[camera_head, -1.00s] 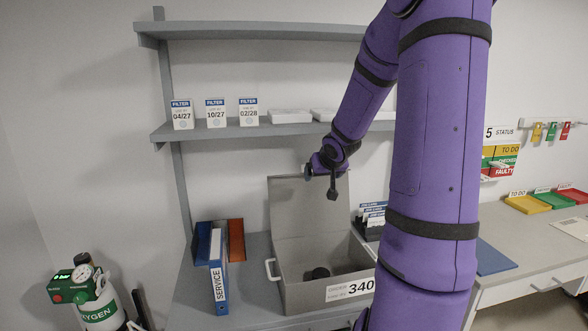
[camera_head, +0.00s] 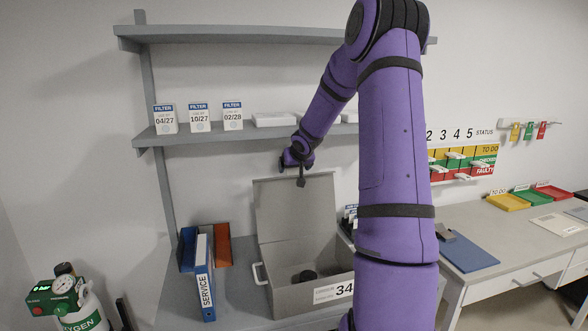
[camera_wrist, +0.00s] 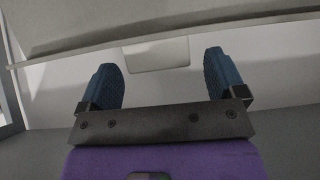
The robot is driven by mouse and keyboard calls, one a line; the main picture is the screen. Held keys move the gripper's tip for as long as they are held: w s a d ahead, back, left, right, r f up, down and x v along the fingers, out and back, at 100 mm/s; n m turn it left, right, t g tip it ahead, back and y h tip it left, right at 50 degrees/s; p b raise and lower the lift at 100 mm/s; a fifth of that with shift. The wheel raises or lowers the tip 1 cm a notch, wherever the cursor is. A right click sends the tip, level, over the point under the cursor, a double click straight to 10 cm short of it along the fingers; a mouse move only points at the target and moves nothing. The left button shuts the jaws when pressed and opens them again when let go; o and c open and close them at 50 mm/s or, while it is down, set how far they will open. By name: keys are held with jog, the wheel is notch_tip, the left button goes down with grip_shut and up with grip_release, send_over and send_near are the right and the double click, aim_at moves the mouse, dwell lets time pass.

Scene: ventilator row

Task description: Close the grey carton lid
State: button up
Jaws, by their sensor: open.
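The grey carton (camera_head: 310,292) stands on the counter with a label reading 34 and more hidden by my arm. Its lid (camera_head: 297,214) is open and stands upright at the back. A dark round object (camera_head: 306,276) lies inside. My gripper (camera_head: 287,160) is at the lid's upper edge, just above it; contact cannot be told. In the wrist view my gripper (camera_wrist: 162,82) has its two blue fingers spread apart with nothing between them. A grey panel edge, likely the lid (camera_wrist: 150,40), crosses beyond the fingertips.
A blue SERVICE binder (camera_head: 205,275) and an orange folder (camera_head: 219,245) stand left of the carton. A shelf (camera_head: 250,131) with filter boxes is above. A blue clipboard (camera_head: 468,254) and coloured trays (camera_head: 508,202) lie to the right.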

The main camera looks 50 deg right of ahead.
jog(key=shift+w+d+f, duration=0.25)
jog(key=shift+w+f, duration=0.1)
jog(key=shift+f, duration=0.15)
jog(key=c, duration=1.3)
jog(key=shift+s+a, duration=0.1)
jog(key=shift+s, duration=0.05)
